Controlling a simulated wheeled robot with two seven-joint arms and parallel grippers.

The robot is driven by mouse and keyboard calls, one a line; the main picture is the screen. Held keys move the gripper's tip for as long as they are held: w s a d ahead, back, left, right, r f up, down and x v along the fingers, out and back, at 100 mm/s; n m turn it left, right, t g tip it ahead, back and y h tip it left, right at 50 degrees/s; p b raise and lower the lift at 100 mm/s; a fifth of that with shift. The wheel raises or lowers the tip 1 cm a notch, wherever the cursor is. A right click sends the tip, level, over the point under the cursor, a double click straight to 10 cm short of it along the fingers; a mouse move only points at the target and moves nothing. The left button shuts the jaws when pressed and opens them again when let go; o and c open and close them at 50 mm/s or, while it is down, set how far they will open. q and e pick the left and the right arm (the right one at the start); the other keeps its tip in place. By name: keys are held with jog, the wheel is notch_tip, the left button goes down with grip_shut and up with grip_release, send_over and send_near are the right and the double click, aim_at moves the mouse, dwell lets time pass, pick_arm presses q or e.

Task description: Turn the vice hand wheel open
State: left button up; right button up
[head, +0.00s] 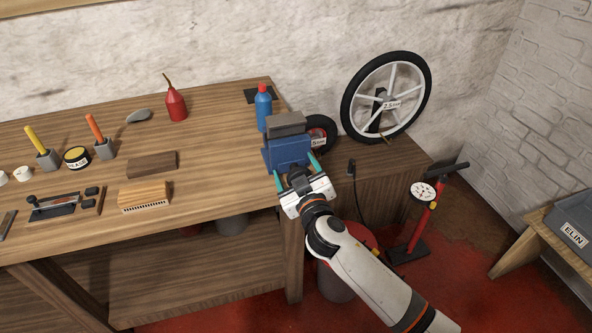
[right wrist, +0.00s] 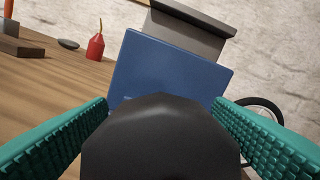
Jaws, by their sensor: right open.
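The blue vice (head: 288,150) with its grey jaw block (head: 286,122) stands at the right front corner of the workbench. My right gripper (head: 296,171) is at the front of the vice, its green fingers spread either side. In the right wrist view a dark rounded part, seemingly the vice hand wheel (right wrist: 160,140), lies between the open fingers, with the blue vice body (right wrist: 172,72) behind it. I see a gap by the fingertips and cannot tell whether either finger touches the wheel. In the head view my gripper mostly hides the wheel. My left gripper is out of view.
A blue bottle (head: 263,108) stands just behind the vice. A small black wheel (head: 330,128) and a large spoked wheel (head: 349,98) are to its right. A red floor pump (head: 419,222) stands on the floor. A wooden brush (head: 144,194) lies on the bench to the left.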

jog(key=c, duration=0.9)
jog(key=shift+c, duration=0.2)
jog(key=n+p, duration=0.1)
jog(key=n, duration=0.4)
jog(key=shift+a+f+n, duration=0.1)
jog(key=shift+n, duration=0.2)
jog(key=n+p, duration=0.1)
jog(key=n, duration=0.3)
jog(key=shift+f+n, duration=0.15)
jog(key=shift+n, duration=0.25)
